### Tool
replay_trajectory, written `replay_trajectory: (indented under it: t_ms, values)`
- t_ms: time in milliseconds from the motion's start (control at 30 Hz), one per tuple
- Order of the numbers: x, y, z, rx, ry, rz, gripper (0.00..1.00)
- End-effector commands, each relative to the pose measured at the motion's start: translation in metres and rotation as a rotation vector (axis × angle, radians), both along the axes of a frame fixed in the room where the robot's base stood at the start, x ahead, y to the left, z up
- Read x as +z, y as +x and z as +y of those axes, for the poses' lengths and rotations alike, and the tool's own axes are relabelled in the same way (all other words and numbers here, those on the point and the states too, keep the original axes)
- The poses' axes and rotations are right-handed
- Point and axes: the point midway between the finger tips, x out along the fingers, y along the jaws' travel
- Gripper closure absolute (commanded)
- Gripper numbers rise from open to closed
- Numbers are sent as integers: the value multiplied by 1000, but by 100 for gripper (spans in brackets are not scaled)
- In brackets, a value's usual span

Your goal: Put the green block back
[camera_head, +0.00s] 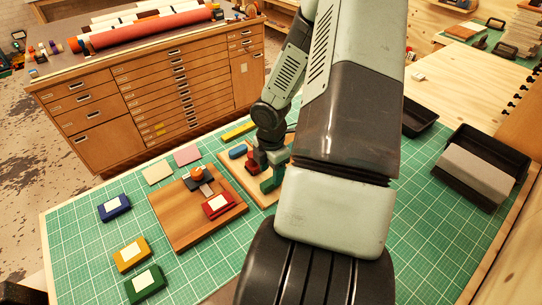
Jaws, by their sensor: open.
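A green block (270,184) stands on a pale wooden board (232,165), just left of my arm. A red block (252,168) and a blue block (238,151) are on the same board, to its left and farther back. My gripper (264,162) is over this board, close to the red and green blocks. It is open, but its fingertips are small and dark here, and I cannot tell whether they touch a block. My forearm hides the right part of the board.
A brown wooden board (180,222) carries a red-cased pad (218,205) and a small orange-and-black item. Blue (114,207), yellow (131,254) and green (145,284) cases lie left on the cutting mat (75,240). A black tray (490,150) holds a grey block at right.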

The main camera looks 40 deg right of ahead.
Motion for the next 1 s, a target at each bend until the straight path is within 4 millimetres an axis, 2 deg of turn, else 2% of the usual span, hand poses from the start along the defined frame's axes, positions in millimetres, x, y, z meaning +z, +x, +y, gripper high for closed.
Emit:
replay_trajectory:
  t_ms: [33, 200, 400, 1000]
  values:
    - [13, 0, -1, -3, -2, -4, 45]
    - [46, -1, -1, -3, -2, -2, 45]
    - [67, 0, 0, 0, 0, 0, 45]
    - [70, 0, 0, 1, 1, 1, 45]
